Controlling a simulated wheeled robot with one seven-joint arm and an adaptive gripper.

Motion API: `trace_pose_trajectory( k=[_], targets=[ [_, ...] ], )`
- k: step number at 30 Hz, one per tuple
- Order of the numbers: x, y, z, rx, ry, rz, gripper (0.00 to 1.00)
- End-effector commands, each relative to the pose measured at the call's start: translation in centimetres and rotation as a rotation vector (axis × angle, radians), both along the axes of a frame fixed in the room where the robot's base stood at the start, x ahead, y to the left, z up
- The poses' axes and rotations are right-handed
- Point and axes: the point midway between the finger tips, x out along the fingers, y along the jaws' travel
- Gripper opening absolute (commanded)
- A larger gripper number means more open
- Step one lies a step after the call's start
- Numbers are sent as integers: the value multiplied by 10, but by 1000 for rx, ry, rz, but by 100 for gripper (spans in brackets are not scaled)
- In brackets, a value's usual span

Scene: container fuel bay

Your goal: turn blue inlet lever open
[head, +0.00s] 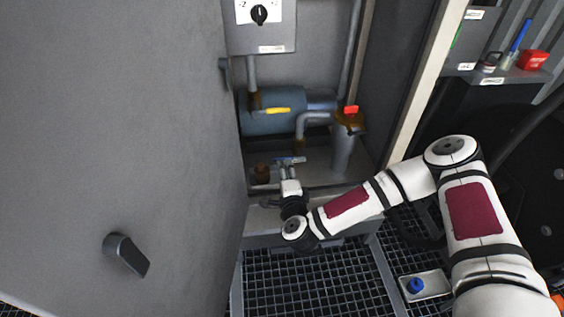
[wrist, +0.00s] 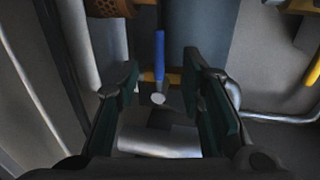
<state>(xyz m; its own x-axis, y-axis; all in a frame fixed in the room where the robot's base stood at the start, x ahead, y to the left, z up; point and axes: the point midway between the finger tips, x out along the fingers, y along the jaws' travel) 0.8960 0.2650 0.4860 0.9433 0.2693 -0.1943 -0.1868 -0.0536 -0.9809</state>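The blue lever (head: 289,159) is low in the cabinet, in front of the blue-grey cylinder. In the wrist view the blue lever (wrist: 159,54) points away from me, with a round pale pivot at its near end. My gripper (wrist: 160,72) is open, its two dark green-padded fingers to the left and right of the lever. I see a gap on each side, and no contact shows.
A yellow lever (head: 278,110) and a red-handled valve (head: 350,110) sit behind and above. Pipes surround the lever. The open grey door (head: 120,130) stands at left, and a post (head: 425,85) at right. A tray (head: 436,285) with a blue knob lies on the grating.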

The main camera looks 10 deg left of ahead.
Motion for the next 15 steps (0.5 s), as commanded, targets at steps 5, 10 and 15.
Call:
trace_pose_trajectory(
  k=[5, 10, 15],
  targets=[
    [33, 9, -9, 1, -2, -2, 36],
    [56, 16, -13, 1, -1, 0, 36],
    [67, 20, -15, 0, 1, 1, 36]
  ],
)
